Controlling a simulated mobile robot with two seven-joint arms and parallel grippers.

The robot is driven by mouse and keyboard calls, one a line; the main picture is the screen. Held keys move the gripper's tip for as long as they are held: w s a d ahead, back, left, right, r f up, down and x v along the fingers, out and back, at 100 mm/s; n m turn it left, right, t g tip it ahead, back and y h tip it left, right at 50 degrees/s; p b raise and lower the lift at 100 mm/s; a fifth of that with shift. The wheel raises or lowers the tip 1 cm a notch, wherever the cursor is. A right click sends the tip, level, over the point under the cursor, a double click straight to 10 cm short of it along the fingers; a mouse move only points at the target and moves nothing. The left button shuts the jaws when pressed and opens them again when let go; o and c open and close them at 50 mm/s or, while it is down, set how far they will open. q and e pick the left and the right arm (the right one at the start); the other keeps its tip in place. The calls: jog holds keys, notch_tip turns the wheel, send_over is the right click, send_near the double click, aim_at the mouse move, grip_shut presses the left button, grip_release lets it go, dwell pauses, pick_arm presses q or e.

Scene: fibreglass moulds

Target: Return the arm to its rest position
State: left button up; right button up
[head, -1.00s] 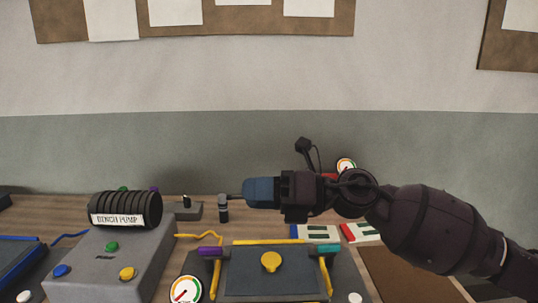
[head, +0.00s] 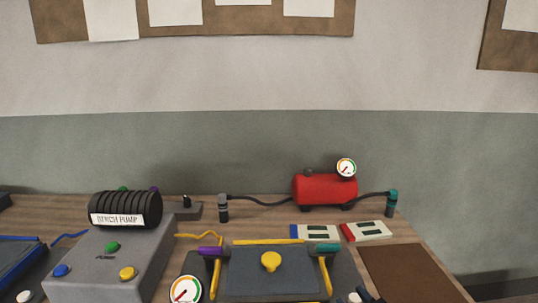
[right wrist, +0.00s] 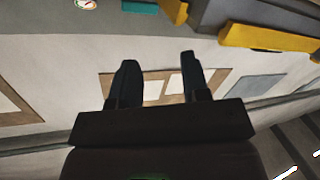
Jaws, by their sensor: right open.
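My right gripper (right wrist: 158,78) shows in the right wrist view with its two dark fingers apart and nothing between them. In the head view only a small dark tip (head: 367,296), probably of this gripper, shows at the bottom edge, right of the mould station. The rest of my right arm is out of the head view. My left gripper is in neither view.
On the bench are a grey bench pump (head: 110,262), a mould station with a yellow knob (head: 271,262), a red tank (head: 325,189) with hoses and a gauge (head: 346,167), two cards and a brown mat (head: 415,272). The space above the bench is clear.

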jog(key=s+d+f+m+g+h, duration=0.2)
jog(key=s+d+f+m, duration=0.1)
jog(key=s+f, duration=0.6)
jog(key=s+d+f+m+g+h, duration=0.3)
jog(key=s+d+f, duration=0.3)
jog(key=s+f, duration=0.4)
jog(key=s, duration=0.4)
jog(key=shift+s+d+f+m, duration=0.2)
jog(key=shift+s+m, duration=0.1)
jog(key=shift+s, duration=0.1)
